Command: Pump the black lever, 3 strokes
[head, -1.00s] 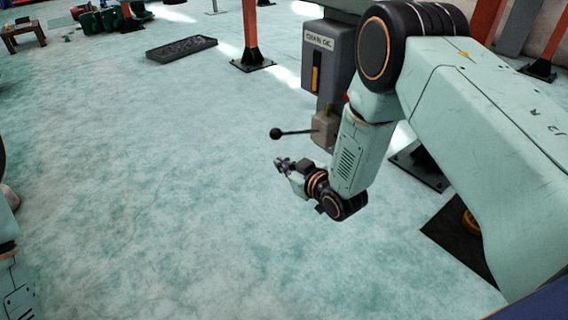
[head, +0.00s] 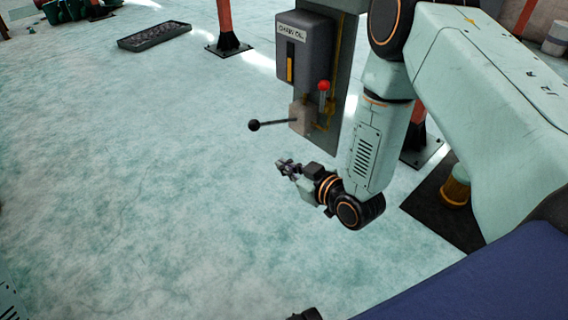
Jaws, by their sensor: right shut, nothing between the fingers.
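The black lever (head: 272,123) is a thin rod with a black ball at its left end. It sticks out to the left, close to level, from a beige block low on the grey chain-oil unit (head: 306,50). My right gripper (head: 281,165) is shut and empty. In the picture it is below the lever, apart from it; the distance in depth is hard to judge.
A red-knobbed handle (head: 323,88) and yellow pipes stand just right of the lever's block. A dark tray (head: 154,37) lies on the floor at the back left. A yellow cylinder (head: 456,186) stands on a black mat at right. The floor left of the lever is clear.

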